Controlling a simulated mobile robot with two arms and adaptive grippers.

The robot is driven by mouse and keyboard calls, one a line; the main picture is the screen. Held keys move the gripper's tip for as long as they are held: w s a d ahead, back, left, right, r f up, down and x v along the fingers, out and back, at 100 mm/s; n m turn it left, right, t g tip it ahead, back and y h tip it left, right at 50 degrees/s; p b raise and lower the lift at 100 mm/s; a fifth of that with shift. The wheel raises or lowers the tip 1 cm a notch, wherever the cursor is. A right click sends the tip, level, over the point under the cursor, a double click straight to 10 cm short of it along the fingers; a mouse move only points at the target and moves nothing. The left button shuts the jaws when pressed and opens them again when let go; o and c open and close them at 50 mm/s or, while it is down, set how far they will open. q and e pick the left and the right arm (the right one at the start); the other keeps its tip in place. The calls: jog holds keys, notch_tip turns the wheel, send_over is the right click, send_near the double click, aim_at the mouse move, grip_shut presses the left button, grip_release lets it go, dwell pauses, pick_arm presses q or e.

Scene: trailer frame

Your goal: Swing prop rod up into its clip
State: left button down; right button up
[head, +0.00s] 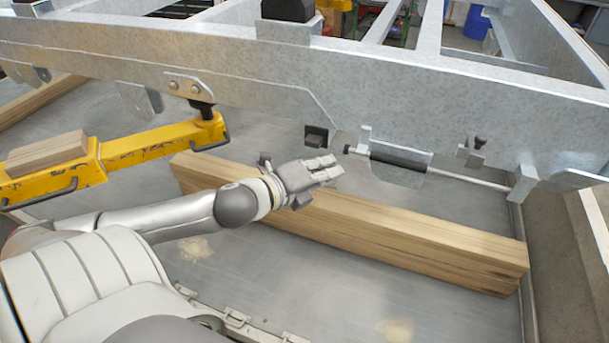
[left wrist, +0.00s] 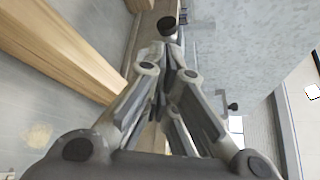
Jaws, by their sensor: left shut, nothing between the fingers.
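The prop rod (head: 460,178) is a thin silver bar with a black sleeve (head: 400,157). It lies nearly level along the lower edge of the grey frame rail, its left end finishing in a small dark knob. A small upright bracket with a dark knob (head: 474,150) stands on the rail above the rod; I cannot tell if it is the clip. My left gripper (head: 333,168) is shut and empty, just left of the rod's left end and apparently apart from it. In the left wrist view, a black knob (left wrist: 167,25) shows just beyond the shut fingertips (left wrist: 166,48). My right gripper is not in view.
A long timber (head: 420,235) lies on the floor below the left gripper. A yellow jack beam (head: 150,145) with a wood block (head: 47,152) stands at left under the frame. The galvanized rail (head: 400,85) crosses above. A concrete-coloured wall (head: 565,240) is at right.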

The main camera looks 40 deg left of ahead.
pick_arm(q)
jog(key=f+v, duration=0.1)
jog(key=v, duration=0.5)
dwell(0.3)
jog(key=shift+s, duration=0.2)
